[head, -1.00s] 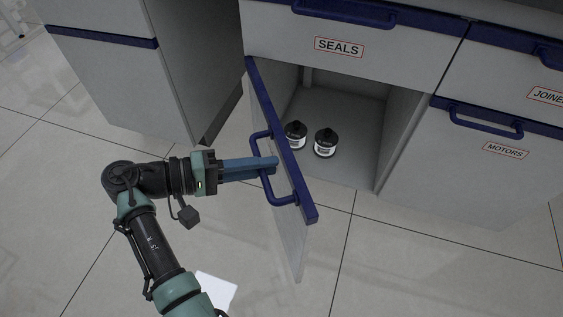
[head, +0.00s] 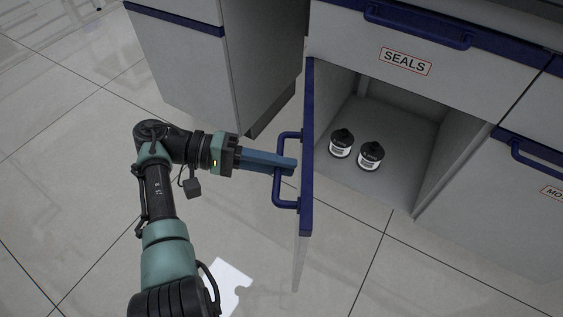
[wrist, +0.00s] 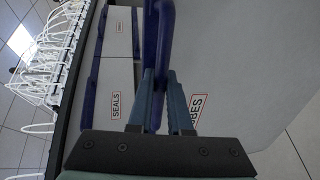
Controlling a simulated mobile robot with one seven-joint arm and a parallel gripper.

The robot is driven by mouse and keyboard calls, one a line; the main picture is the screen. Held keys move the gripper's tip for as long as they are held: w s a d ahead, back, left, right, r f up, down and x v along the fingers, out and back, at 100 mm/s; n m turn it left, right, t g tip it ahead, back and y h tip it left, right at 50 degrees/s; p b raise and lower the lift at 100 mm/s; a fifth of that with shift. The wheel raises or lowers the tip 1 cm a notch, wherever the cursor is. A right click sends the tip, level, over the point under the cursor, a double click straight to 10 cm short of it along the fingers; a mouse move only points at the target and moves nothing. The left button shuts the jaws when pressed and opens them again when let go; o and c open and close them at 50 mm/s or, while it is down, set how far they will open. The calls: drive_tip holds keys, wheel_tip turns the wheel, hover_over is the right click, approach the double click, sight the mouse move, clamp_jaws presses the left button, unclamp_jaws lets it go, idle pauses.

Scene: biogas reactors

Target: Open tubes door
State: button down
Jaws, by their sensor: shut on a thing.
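The tubes door (head: 306,130) is swung wide open, nearly edge-on in the head view, with a blue top edge and a blue handle (head: 279,190). My gripper (head: 290,166) is shut on that handle from the left. In the wrist view, the fingers (wrist: 160,105) close around the blue handle bar (wrist: 160,40). The door's grey face (wrist: 235,60) fills the right side, and its label (wrist: 196,110) is partly hidden by a finger.
The SEALS drawer (head: 405,62) is shut above the compartment. The motors door (head: 515,190) at the right is shut. Another grey cabinet (head: 225,70) stands at the back left, near the door's hinge side. The tiled floor left of the door is clear.

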drive_tip(key=shift+w, duration=0.1)
drive_tip(key=c, duration=0.9)
unclamp_jaws()
drive_tip(key=shift+o, duration=0.2)
drive_tip(key=shift+a, duration=0.1)
drive_tip(key=b+v, duration=0.2)
drive_tip(key=v, duration=0.5)
drive_tip(key=shift+a, duration=0.2)
